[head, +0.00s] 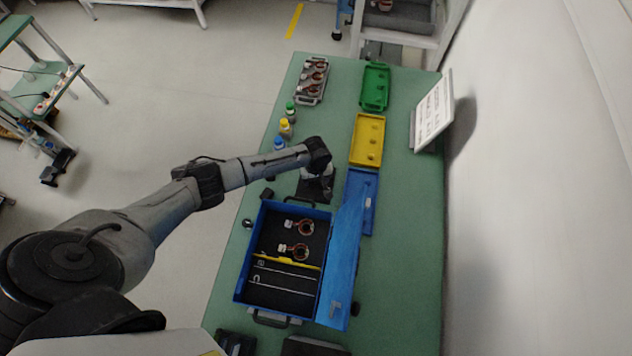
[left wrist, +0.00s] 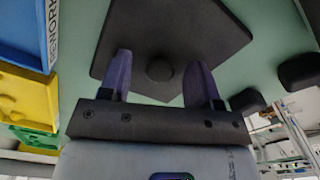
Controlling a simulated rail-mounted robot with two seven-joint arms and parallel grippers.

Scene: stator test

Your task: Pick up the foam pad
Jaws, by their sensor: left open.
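The foam pad, a dark flat square with a round knob at its middle, fills the top of the left wrist view (left wrist: 200,28). In the head view the pad (head: 308,194) lies on the green table just beyond the blue case, partly covered by my left gripper (head: 318,178). In the left wrist view my left gripper (left wrist: 161,72) is open, with its two purple fingers apart on either side of the knob. I cannot tell whether the fingers touch the pad. My right gripper is not in view.
An open blue case (head: 240,275) with copper coils and metal rods stands nearer me. Blue (head: 368,222), yellow (head: 367,125) and green (head: 375,75) trays line the right. Small bottles (head: 285,128) stand on the left edge, a grey coil tray (head: 311,98) behind, a white sign (head: 434,110) at right.

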